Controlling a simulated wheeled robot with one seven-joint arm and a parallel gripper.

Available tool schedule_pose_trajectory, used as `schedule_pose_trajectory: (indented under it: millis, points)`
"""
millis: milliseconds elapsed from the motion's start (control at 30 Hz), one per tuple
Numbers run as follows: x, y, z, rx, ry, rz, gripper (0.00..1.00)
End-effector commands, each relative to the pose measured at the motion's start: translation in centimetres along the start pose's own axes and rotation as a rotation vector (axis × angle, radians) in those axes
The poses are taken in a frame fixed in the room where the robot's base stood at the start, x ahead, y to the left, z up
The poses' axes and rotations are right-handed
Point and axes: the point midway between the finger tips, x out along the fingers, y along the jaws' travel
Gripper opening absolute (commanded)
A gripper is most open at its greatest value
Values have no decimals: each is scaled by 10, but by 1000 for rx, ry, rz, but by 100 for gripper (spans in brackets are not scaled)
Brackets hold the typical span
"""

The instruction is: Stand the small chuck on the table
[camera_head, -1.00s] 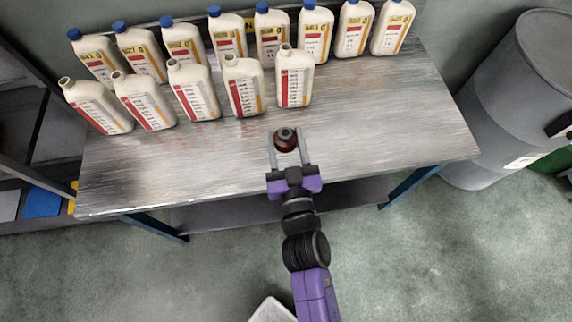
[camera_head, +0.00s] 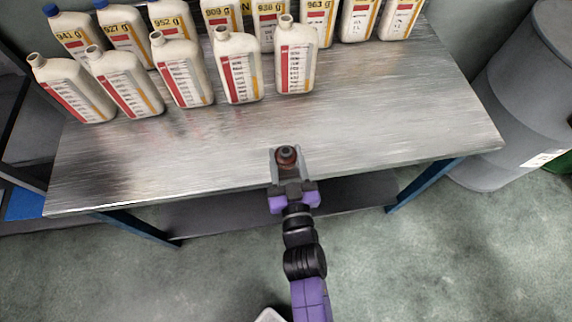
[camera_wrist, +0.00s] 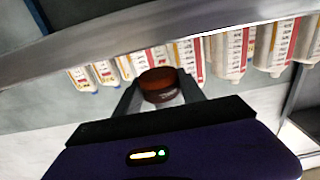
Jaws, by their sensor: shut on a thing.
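The small chuck is a dark red-brown round piece (camera_head: 287,156) with a grey top, between the fingers of my gripper (camera_head: 286,160). My gripper is shut on it, near the front edge of the metal table (camera_head: 330,125). In the wrist view the chuck (camera_wrist: 159,86) sits between the two fingertips (camera_wrist: 160,92), its brown side facing the camera. I cannot tell whether its underside touches the table.
Two rows of white bottles stand at the back of the table, such as a front-row one (camera_head: 296,58) without a blue cap. A grey barrel (camera_head: 515,105) stands at the right. The table's front half is clear.

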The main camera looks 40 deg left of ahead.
Motion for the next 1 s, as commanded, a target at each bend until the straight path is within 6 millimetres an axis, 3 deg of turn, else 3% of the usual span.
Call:
schedule_pose_trajectory:
  millis: [33,200,633,667,700,767,1000]
  points:
    - [0,0,14,2,-1,1,0]
    - [0,0,31,1,0,0,0]
    - [0,0,36,1,0,0,0]
    - [0,0,36,1,-1,0,51]
    - [0,0,35,1,-1,0,59]
    - [0,0,35,1,-1,0,69]
    - [0,0,35,1,-1,0,69]
